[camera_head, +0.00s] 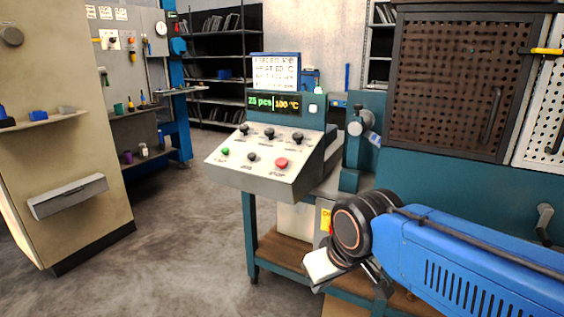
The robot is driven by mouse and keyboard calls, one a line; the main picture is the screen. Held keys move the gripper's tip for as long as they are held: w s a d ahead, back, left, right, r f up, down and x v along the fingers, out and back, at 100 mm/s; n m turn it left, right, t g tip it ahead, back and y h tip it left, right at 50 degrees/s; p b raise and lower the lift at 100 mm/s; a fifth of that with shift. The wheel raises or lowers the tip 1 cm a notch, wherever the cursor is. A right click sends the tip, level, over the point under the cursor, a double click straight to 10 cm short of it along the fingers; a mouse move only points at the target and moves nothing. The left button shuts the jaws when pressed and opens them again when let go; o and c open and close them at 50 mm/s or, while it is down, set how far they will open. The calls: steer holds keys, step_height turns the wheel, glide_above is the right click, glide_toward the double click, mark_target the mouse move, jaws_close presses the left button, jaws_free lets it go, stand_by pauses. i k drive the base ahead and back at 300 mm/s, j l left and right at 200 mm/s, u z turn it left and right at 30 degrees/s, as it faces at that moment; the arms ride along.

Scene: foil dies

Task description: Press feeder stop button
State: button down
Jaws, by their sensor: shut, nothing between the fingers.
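A sloped grey control panel (228,168) stands in the middle of the view. A red round button (281,162) sits at its lower right, with a small label below it that seems to read STOP. A green button (225,151) is at the lower left and a small black control (252,157) is between them. Several black knobs (270,134) line the upper row. My gripper (322,274) is shut and empty, below and to the right of the panel, apart from the red button. Its fingertips are small and partly hidden by my wrist.
A display (273,103) above the panel reads 25 pcs and 100 °C. A bench shelf (285,248) lies below. A beige cabinet (60,150) stands left; the floor between is clear.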

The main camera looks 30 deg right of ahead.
mark_target(281, 163)
steer(key=z, duration=1.65)
steer(key=k+j, duration=0.4)
